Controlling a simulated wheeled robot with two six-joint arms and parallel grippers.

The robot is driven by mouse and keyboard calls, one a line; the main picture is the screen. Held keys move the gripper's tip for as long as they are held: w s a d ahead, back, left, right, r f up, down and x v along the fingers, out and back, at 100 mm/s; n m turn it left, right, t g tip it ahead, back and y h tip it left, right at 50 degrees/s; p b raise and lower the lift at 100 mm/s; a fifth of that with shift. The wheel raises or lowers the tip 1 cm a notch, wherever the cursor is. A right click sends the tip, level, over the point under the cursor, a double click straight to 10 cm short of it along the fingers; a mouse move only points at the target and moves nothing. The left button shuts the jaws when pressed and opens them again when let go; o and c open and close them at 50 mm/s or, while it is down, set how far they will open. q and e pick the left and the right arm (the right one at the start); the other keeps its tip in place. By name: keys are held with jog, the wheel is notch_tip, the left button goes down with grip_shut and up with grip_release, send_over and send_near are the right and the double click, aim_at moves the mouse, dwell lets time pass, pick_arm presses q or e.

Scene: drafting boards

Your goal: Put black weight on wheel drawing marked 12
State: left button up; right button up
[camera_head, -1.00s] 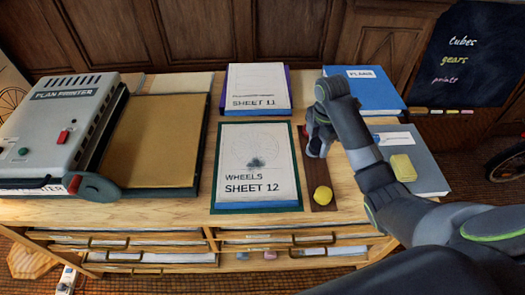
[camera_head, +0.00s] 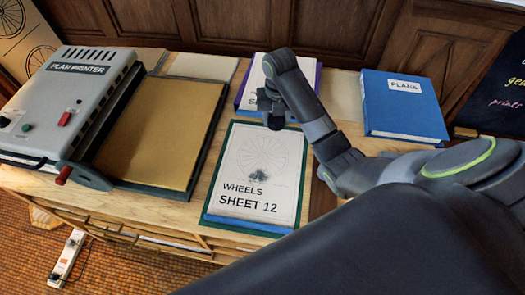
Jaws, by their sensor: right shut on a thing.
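The wheel drawing sheet marked 12 (camera_head: 238,188) lies flat on a green-edged board at the middle of the desk. It shows a faint wheel outline with a dark smudge low on it. My right gripper (camera_head: 274,112) is above the far edge of this sheet, between it and the sheet behind. It is shut on a small dark thing that looks like the black weight (camera_head: 275,122); its outline merges with the fingers. The gripper's own wrist hides part of the grip. My left gripper is out of view.
Sheet 11 (camera_head: 251,94) lies behind, partly covered by my gripper. A grey plan printer (camera_head: 75,85) and tan board (camera_head: 160,130) are at left. A blue plans binder (camera_head: 402,108) is at right. A brown strip (camera_head: 322,198) beside sheet 12 is mostly hidden by my right arm.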

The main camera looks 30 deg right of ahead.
jog(key=b, duration=0.5)
send_over(275, 144)
notch_tip(275, 144, down, 5)
jog(key=shift+a+f, duration=0.1)
jog(key=shift+f, duration=0.05)
jog(key=shift+f+b, duration=0.9)
jog(key=shift+f, duration=1.2)
jog(key=shift+f, duration=0.15)
jog(key=o, duration=1.3)
jog(key=shift+o, duration=0.2)
jog(key=shift+r, duration=0.55)
notch_tip(275, 144, up, 10)
jog(key=p, duration=0.8)
jog(key=shift+f, duration=0.1)
jog(key=shift+r+p, duration=0.7)
jog(key=shift+p, duration=0.05)
